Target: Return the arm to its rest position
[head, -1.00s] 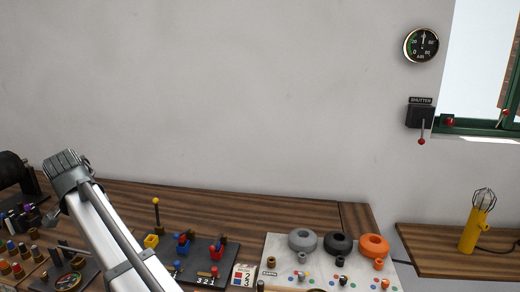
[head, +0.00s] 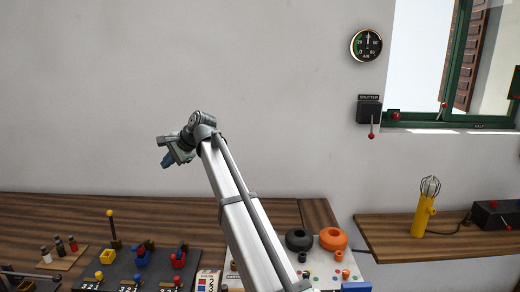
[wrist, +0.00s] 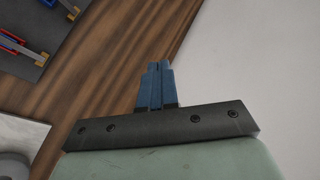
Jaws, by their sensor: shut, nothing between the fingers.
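My gripper (head: 167,161) is raised in front of the wall, above the back part of the wooden workbench (head: 50,208). In the wrist view my gripper (wrist: 158,68) shows its two blue fingers pressed together, with nothing between them. The wooden bench top (wrist: 110,95) and a strip of pale wall lie beyond the fingers. My arm crosses the middle of the head view and hides part of the bench and the white board.
A dark panel (head: 135,265) with coloured blocks and levers stands on the bench, lower left. Black (head: 299,240) and orange rings (head: 333,239) lie on a white board. A yellow lamp (head: 423,214) stands on the right shelf (head: 400,235). A shutter lever (head: 371,125) and gauge (head: 367,45) are on the wall.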

